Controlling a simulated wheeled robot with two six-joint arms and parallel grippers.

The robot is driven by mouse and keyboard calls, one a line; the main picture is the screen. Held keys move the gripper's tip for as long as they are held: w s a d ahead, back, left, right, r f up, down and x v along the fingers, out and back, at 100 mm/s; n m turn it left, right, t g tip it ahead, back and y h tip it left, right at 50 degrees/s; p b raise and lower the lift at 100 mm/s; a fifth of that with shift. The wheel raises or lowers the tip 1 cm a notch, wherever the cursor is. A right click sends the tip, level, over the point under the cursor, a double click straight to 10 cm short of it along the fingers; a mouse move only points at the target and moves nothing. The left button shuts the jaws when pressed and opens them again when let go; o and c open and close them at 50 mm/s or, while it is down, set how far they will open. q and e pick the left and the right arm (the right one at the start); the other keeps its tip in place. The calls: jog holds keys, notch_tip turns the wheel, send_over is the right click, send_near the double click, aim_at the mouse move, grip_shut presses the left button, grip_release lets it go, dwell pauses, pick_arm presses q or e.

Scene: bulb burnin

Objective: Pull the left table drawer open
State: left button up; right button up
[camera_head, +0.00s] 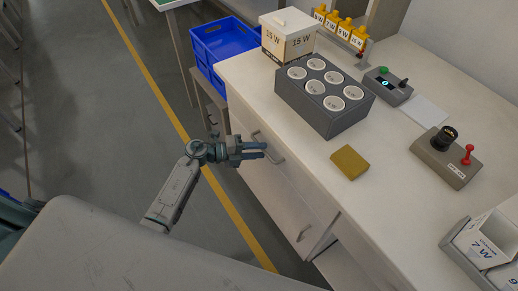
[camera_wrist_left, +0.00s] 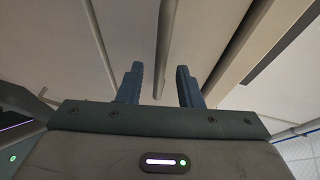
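The left table drawer (camera_head: 262,180) is a pale front under the white tabletop, with a grey bar handle (camera_head: 277,158). It looks closed. My left gripper (camera_head: 265,150) is at this handle, its fingers pointing towards the drawer front. In the left wrist view the two blue fingers (camera_wrist_left: 160,85) are apart, and a long bar (camera_wrist_left: 164,50), which looks like the handle, runs up between them. A gap shows on both sides of the bar, and I cannot tell whether either finger touches it. My right gripper is out of view.
Another drawer handle (camera_head: 304,233) is farther right. On the white table (camera_head: 400,200) stand a grey bulb rack (camera_head: 318,112), a labelled box (camera_head: 288,38), a yellow-brown block (camera_head: 350,162) and switch boxes. A blue crate (camera_head: 222,45) is beyond the table's left end. Floor is clear in front.

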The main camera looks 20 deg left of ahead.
pick_arm(q)
jog(key=shift+w+d+f, duration=0.1)
jog(key=shift+w+d, duration=0.05)
jog(key=shift+d, duration=0.15)
grip_shut()
